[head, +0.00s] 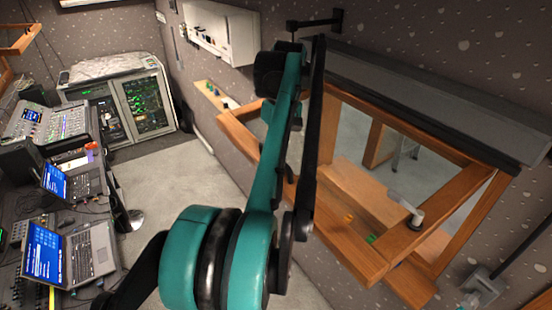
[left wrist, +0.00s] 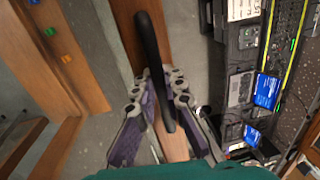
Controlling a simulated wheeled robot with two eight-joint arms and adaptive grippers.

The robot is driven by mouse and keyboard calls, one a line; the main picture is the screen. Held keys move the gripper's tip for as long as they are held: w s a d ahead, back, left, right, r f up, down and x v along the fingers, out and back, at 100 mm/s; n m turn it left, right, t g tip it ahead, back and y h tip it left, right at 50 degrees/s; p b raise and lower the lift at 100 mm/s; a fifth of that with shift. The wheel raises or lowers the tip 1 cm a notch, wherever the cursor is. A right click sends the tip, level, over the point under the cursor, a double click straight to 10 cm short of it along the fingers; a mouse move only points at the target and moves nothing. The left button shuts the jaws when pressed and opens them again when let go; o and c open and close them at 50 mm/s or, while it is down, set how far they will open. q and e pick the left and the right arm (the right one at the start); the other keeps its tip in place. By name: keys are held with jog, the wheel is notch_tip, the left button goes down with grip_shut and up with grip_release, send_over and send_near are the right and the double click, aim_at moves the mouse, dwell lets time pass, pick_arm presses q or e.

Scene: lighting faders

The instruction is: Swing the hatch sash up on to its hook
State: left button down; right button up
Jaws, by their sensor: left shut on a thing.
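The hatch sash (head: 432,232) is a wooden frame on the right wall. It stands tilted out from the wall, its lower rail (head: 338,246) out over the room. In the left wrist view, the rail (left wrist: 124,12) carries a long black bar handle (left wrist: 148,40). My left gripper (left wrist: 160,88) is shut on this handle, with a finger on each side. In the head view my left arm hides the gripper and handle. A black bracket (head: 318,22), which looks like the hook, sticks out from the wall above the hatch. My right gripper is in neither view.
A dark grey ledge (head: 440,98) runs above the hatch. Small green and orange things lie on the sill (head: 345,183). A white wall cabinet (head: 225,35) hangs further along. A desk with laptops (head: 70,255) stands left; carpet (head: 165,180) lies clear between.

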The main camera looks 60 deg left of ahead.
pick_arm(q)
jog(key=c, duration=1.6)
grip_release()
jog(key=shift+r, duration=0.1)
jog(key=r, duration=0.4)
jog(key=w+r, duration=0.1)
jog(key=r, duration=0.6)
jog(key=shift+w+r, duration=0.25)
jog(key=shift+r, duration=0.1)
